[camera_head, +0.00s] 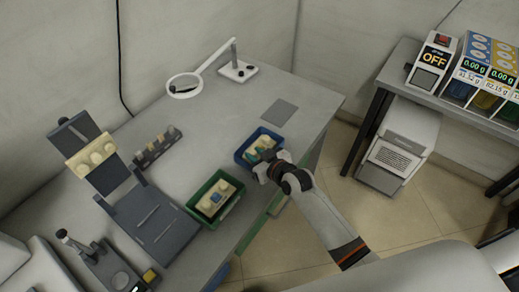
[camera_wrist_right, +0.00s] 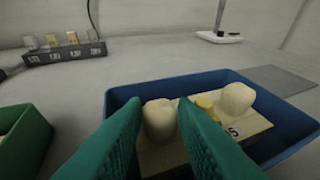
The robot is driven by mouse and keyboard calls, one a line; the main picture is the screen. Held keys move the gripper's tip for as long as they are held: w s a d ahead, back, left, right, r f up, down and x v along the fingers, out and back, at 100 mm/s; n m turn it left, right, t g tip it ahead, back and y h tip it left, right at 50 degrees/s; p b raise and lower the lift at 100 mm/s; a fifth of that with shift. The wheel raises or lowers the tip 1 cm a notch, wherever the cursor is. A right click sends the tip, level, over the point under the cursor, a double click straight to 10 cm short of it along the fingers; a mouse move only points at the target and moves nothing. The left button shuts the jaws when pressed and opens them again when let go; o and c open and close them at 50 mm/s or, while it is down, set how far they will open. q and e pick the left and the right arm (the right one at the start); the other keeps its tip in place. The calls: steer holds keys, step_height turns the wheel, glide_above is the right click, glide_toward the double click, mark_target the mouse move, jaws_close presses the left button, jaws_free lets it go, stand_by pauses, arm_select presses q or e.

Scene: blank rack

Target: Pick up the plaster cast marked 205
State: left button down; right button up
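The plaster cast (camera_wrist_right: 262,124) lies in the blue tray (camera_wrist_right: 290,112). It is a cream block with rounded tooth shapes; only a "5" of its dark marking shows, the rest is hidden behind my right finger. My right gripper (camera_wrist_right: 160,108) is open, its green fingers on either side of one tooth shape (camera_wrist_right: 160,119); I cannot tell whether they touch it. In the head view the right gripper (camera_head: 264,164) is over the near edge of the blue tray (camera_head: 243,148), partly covering the cast (camera_head: 262,143). My left gripper is not in view.
A green tray (camera_head: 231,202) with another cast (camera_head: 212,205) stands close by, nearer the front edge. A dark rack (camera_head: 157,147), a tilted stand with a cast (camera_head: 92,158) and a magnifier lamp (camera_head: 184,86) stand farther left. A grey mat (camera_head: 279,112) lies behind the blue tray.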

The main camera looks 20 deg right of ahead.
steer(key=shift+r, duration=0.1)
jaws_close()
